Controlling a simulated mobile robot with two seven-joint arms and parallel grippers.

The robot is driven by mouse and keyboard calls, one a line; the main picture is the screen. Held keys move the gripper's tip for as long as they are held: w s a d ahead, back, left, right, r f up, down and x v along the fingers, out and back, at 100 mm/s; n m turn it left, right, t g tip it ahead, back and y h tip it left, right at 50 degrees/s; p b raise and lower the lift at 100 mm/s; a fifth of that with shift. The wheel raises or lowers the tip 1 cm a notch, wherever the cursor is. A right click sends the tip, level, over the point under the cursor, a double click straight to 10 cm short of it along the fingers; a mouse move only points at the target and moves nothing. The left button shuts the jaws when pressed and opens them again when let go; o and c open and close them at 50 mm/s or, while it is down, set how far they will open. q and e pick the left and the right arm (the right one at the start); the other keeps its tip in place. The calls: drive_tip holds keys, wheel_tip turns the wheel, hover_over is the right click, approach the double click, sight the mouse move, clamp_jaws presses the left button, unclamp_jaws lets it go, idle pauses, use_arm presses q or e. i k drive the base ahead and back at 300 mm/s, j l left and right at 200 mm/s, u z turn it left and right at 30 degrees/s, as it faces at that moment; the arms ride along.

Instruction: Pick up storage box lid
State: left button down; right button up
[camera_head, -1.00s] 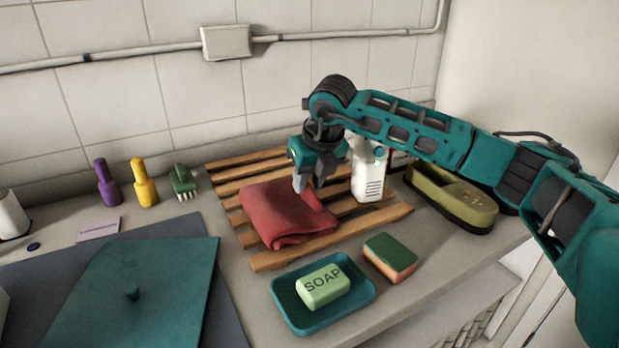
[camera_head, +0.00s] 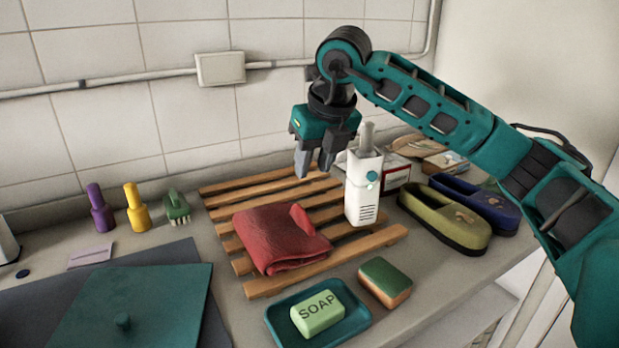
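My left gripper is out of view.
A red cloth (camera_head: 277,240) lies on the slat rack (camera_head: 262,287) beside a white bottle (camera_head: 362,200). A soap dish (camera_head: 352,330), a sponge (camera_head: 385,281) and an olive shoe (camera_head: 440,222) are to the right. Yellow (camera_head: 138,212) and purple (camera_head: 101,213) bottles stand behind the lid.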

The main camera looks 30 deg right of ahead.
sight(162, 307)
drive_tip(key=k, duration=1)
